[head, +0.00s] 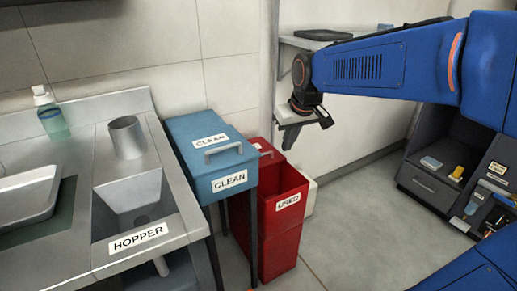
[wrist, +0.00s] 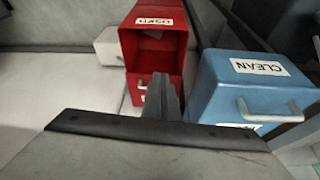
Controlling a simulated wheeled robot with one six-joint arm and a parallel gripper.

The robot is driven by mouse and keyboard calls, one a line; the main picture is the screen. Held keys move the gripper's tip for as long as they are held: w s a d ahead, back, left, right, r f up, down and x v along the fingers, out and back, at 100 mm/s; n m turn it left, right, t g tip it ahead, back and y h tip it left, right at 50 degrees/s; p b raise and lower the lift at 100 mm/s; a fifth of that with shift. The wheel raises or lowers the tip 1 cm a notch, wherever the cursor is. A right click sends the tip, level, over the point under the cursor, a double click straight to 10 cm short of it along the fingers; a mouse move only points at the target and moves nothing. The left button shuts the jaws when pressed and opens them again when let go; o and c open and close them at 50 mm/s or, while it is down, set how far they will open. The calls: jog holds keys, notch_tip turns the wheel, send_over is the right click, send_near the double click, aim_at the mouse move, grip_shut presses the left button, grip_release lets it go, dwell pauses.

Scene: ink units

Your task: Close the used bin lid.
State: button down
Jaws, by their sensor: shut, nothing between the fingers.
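The red used bin (head: 279,225) stands on the floor to the right of the blue clean bin, and its top is open. Its lid (head: 266,148), red with a pale handle, is raised at the back of the opening. In the wrist view the bin (wrist: 155,20) shows its dark opening, with the lid (wrist: 139,88) on the near side, partly hidden behind my fingers. My gripper (head: 287,143) is shut and empty, above and just behind the raised lid. In the wrist view my gripper (wrist: 162,88) overlaps the lid; I cannot tell if they touch.
The blue clean bin (head: 205,150) is shut and stands close beside the used bin. It is at the right in the wrist view (wrist: 245,85). A steel counter with a hopper (head: 135,190) is at left. A wall shelf (head: 310,43) is behind my arm.

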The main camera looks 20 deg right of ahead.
jog(key=w+a+f+n, duration=0.1)
jog(key=w+a+f, duration=0.1)
jog(key=w, duration=0.9)
jog(key=w+a+f, duration=0.2)
jog(key=w+f, duration=0.1)
jog(key=w, duration=0.8)
jog(key=shift+g, duration=0.3)
jog(key=x, duration=1)
jog(key=shift+s+d, duration=0.15)
jog(key=shift+s, duration=0.4)
jog(key=shift+s+d, duration=0.15)
jog(key=shift+s, duration=0.4)
jog(key=shift+s+d+f, duration=0.1)
jog(key=shift+s+d, duration=0.05)
jog(key=shift+s, duration=0.25)
jog(key=shift+s+d+f, duration=0.1)
jog(key=shift+s+f, duration=0.05)
jog(key=shift+s, duration=0.3)
